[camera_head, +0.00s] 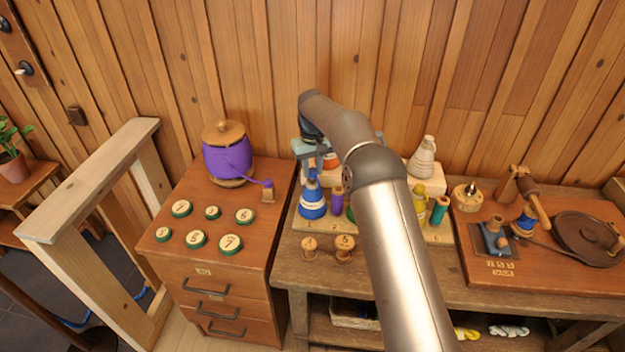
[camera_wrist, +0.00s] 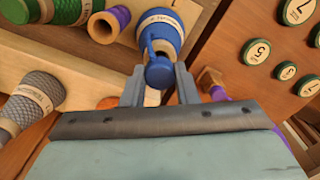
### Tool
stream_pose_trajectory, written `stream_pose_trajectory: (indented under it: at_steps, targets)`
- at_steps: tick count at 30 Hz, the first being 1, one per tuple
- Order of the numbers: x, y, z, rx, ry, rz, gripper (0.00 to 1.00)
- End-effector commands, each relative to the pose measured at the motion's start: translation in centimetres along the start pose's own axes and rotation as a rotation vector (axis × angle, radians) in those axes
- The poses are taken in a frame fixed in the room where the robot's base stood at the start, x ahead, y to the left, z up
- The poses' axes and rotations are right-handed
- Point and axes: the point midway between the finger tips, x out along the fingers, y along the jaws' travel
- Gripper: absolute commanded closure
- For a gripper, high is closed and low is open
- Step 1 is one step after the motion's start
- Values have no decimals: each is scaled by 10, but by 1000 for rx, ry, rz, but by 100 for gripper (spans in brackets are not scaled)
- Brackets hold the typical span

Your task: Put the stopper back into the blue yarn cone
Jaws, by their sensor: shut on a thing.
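The blue yarn cone (camera_head: 312,205) stands upright at the left end of the low rack on the bench, with a pale label band. It also shows at the top of the wrist view (camera_wrist: 164,28). My gripper (camera_wrist: 160,84) is shut on a blue stopper (camera_wrist: 158,73), just above the cone's narrow top. A blue cord or loop runs from the stopper along the cone's side. I cannot tell whether the stopper is touching the cone's mouth. In the head view my gripper (camera_head: 310,168) is over the cone, and the stopper is hard to make out.
A purple spool (camera_head: 337,203) stands close beside the cone. Yellow (camera_head: 420,205) and teal (camera_head: 440,209) spools are further right, past my arm. Two wooden pegs (camera_head: 345,248) stand in front. A purple yarn jar (camera_head: 228,160) and numbered green discs (camera_head: 230,243) are on the left cabinet.

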Motion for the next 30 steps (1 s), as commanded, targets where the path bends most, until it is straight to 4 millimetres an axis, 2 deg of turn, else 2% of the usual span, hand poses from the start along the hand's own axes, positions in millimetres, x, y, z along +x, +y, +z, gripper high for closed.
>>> stream_pose_trajectory:
  at_steps: [15, 16, 18, 19, 24, 25, 27, 30]
  targets:
    - [22, 0, 0, 0, -1, 0, 94]
    - [22, 0, 0, 0, 0, 0, 70]
    - [21, 0, 0, 0, 0, 0, 51]
    - [21, 0, 0, 0, 0, 0, 47]
    - [20, 0, 0, 0, 0, 0, 47]
    - [20, 0, 0, 0, 0, 0, 45]
    - [20, 0, 0, 0, 0, 0, 29]
    - [20, 0, 0, 0, 0, 0, 29]
